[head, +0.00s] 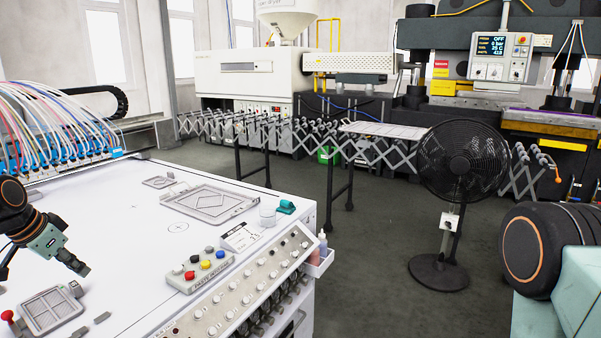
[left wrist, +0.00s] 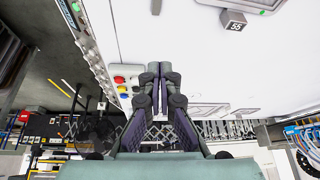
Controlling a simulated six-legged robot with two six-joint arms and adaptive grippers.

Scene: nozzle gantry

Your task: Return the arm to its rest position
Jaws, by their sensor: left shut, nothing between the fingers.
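My left gripper (head: 76,265) comes in from the left edge of the head view, above the left part of the white machine table (head: 140,250). Its fingers are together and hold nothing. In the left wrist view the gripper (left wrist: 158,72) points up the picture with its two fingers closed side by side. The table top and a button box (left wrist: 122,82) lie beyond them. Part of my right arm shows at the right edge of the head view, but the right gripper is out of sight.
Below the left gripper lie a grey framed plate (head: 50,310) and a red-knobbed lever (head: 8,317). A button box (head: 201,270) and a flat tray (head: 210,203) are further right. Coloured hoses (head: 50,130) run behind. A black fan (head: 463,165) stands on the open floor.

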